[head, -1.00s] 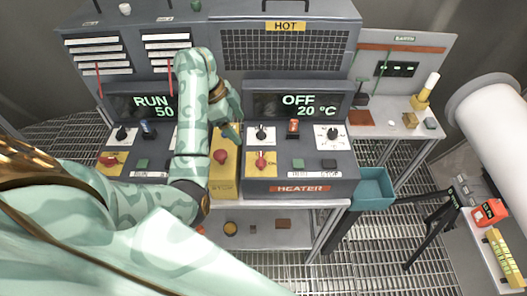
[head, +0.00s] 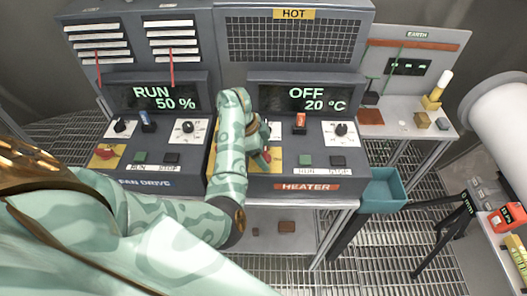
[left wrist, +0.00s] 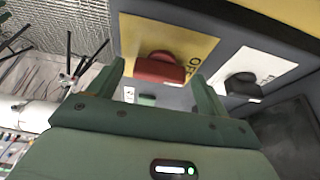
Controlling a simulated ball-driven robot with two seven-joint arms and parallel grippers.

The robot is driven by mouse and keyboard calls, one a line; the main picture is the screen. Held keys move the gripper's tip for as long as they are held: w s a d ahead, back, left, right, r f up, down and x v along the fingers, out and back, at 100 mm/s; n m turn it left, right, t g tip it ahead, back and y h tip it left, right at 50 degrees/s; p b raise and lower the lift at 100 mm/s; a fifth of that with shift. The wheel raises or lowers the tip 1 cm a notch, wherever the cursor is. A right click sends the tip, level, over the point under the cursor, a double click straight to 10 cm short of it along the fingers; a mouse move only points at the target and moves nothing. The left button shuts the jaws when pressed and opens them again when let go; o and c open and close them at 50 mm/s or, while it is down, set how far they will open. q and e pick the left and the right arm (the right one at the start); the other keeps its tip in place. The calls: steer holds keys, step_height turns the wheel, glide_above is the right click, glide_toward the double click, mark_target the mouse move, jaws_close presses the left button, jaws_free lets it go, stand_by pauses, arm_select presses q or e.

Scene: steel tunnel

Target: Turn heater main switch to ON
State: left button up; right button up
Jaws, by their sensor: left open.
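The heater panel shows OFF and 20 °C on its screen (head: 307,99), above a red HEATER label (head: 306,187). The main switch is a red handle (head: 267,154) on a yellow plate (head: 276,158), partly hidden by my left arm. In the left wrist view the red handle (left wrist: 160,69) stands out from its yellow plate (left wrist: 197,50). My left gripper (left wrist: 158,82) is open, its two fingers on either side of the red handle with gaps showing. Whether a finger touches it I cannot tell. My right gripper is not in view.
A black knob on a white plate (left wrist: 240,84) is close to the right finger. The fan drive panel on the left reads RUN 50 % (head: 153,96). A teal bin (head: 382,190) hangs at the heater's right, below a side table with small objects.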

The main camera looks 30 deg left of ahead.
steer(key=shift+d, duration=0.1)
arm_select(q)
steer(key=c, duration=1)
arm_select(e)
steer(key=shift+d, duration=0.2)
